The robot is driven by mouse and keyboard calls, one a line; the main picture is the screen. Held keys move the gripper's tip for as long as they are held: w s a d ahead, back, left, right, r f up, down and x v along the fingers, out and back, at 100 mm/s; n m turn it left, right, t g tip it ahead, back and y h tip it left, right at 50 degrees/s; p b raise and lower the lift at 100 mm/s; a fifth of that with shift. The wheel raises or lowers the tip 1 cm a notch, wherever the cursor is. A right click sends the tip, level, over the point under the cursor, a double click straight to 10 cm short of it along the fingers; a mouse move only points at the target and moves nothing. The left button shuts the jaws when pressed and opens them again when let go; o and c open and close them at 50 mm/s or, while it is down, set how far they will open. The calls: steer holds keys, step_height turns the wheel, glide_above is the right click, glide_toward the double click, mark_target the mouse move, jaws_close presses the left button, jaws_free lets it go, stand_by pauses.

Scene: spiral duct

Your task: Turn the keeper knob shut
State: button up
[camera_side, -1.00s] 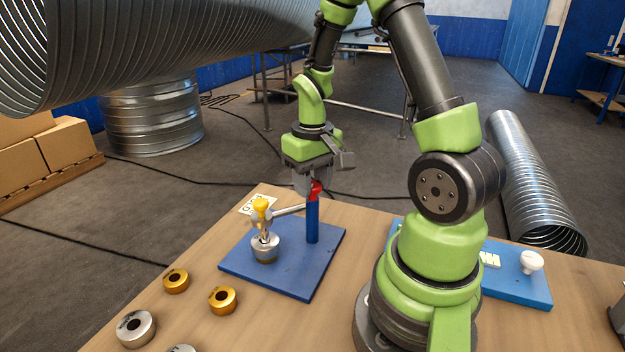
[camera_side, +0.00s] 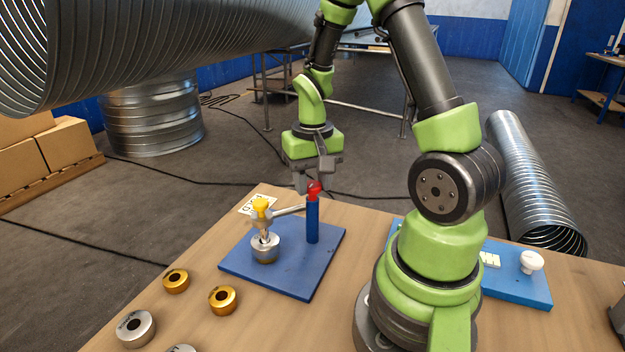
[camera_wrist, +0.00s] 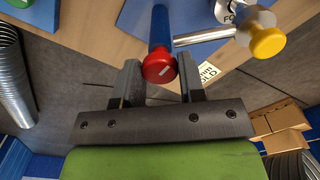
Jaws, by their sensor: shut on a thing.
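The red keeper knob (camera_side: 314,189) sits on top of a blue post (camera_side: 312,222) on a blue base plate (camera_side: 236,262). A metal arm (camera_side: 288,211) runs from the post to a yellow knob (camera_side: 261,205) above a silver weight (camera_side: 265,248).
Gold rings (camera_side: 176,281) and silver rings (camera_side: 135,328) lie at the table's front left. A second blue plate (camera_side: 518,275) with a white knob (camera_side: 531,262) is right of my base.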

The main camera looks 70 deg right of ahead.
mark_target(312, 184)
steer(key=o, duration=0.9)
step_height(312, 184, up, 10)
stand_by(0.3)
steer(key=s+a+r+n+t, duration=0.1)
steer(key=s+a+r+t, duration=0.1)
steer(key=a, duration=0.3)
steer(key=s+a+r+n+t+y, duration=0.1)
steer(key=s+a+r+n+t, duration=0.1)
steer(key=a, duration=0.3)
steer(key=s+a+r+n+t+y, duration=0.1)
steer(key=s+a+r+n+t, duration=0.1)
steer(key=s+a+r+t, duration=0.1)
steer(key=shift+s+a+r, duration=0.15)
steer(key=shift+a+r, duration=0.15)
steer(key=shift+a, duration=0.35)
steer(key=shift+s+a+r, duration=0.1)
steer(key=shift+a+r, duration=0.2)
steer(key=shift+a, duration=0.3)
